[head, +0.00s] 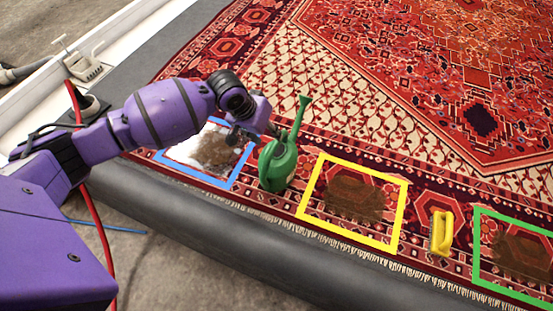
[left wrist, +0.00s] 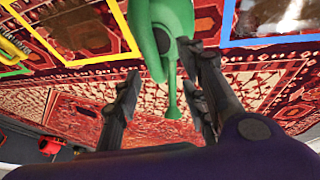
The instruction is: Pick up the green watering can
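The green watering can (head: 277,163) stands upright on the red patterned rug, between the blue frame and the yellow frame. Its long spout points up and away. My left gripper (head: 247,134) is just left of the can in the head view, near its upper part. In the left wrist view the can (left wrist: 163,25) is at the top, between the spread fingers of my left gripper (left wrist: 160,62). These fingers are open, and I cannot tell whether one touches the can. My right gripper is in neither view.
The blue frame (head: 188,174) encloses white foam and a brown stain. The yellow frame (head: 302,199) and green frame (head: 477,245) surround brown stains. A yellow brush-like tool (head: 441,233) lies between them. A grey roll edge (head: 270,262) runs along the front. A red hose (head: 91,205) lies left.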

